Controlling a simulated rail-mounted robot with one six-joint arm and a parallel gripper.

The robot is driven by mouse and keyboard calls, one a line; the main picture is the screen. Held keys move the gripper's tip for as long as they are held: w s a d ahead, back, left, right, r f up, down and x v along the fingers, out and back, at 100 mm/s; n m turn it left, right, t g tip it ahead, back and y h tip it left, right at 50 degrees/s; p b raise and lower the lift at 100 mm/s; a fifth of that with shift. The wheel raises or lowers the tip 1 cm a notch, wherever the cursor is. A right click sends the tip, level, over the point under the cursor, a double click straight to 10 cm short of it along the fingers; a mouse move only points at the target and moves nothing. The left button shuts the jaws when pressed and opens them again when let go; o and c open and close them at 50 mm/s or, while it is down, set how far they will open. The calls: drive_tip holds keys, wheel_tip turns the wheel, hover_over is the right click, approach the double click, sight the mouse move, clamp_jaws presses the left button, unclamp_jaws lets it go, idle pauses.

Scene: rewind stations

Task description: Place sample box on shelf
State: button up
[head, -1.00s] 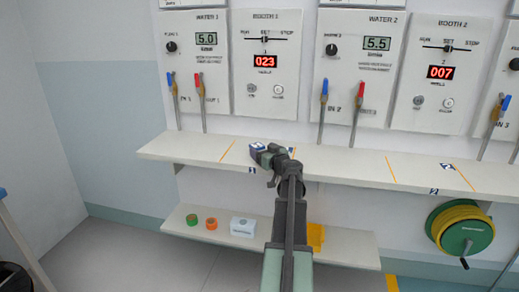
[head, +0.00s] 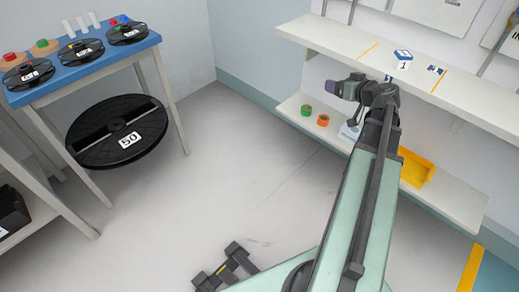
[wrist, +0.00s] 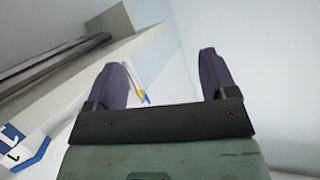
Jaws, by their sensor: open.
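The sample box (head: 403,57), small, white and blue with a "1" marker by it, sits on the upper white shelf (head: 330,37) between two yellow lines. My gripper (head: 341,89) is in front of the shelf edge, left of the box and apart from it. In the wrist view my gripper (wrist: 170,80) has its two dark fingers spread with nothing between them. A blue and white piece (wrist: 27,150) shows at the lower left there; I cannot tell if it is the box or a label.
A lower shelf (head: 450,195) holds a green roll (head: 306,110), an orange roll (head: 323,120), a partly hidden white box (head: 349,133) and a yellow bin (head: 416,168). A blue table (head: 85,70) with black reels stands left; a large reel (head: 117,131) is below. The floor between is clear.

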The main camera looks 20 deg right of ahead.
drive_tip(key=w+a+f+n+g+y, duration=0.1)
drive_tip(key=a+f+g, duration=0.1)
drive_tip(key=a, duration=0.5)
drive_tip(key=w+a+f+g+y, duration=0.1)
drive_tip(key=a+f+g+y, duration=0.1)
drive_tip(key=a, duration=0.4)
drive_tip(key=s+a+f+g+h, duration=0.1)
drive_tip(key=s+a+f+g, duration=0.1)
drive_tip(key=a, duration=0.6)
drive_tip(key=s+a+f+g+h, duration=0.2)
drive_tip(key=s+a+g, duration=0.2)
drive_tip(key=a, duration=0.3)
drive_tip(key=s+a+f+g+h, duration=0.1)
drive_tip(key=s+a+f+g, duration=0.2)
drive_tip(key=a, duration=0.5)
drive_tip(key=shift+s+a+g, duration=0.35)
drive_tip(key=shift+s+g, duration=0.15)
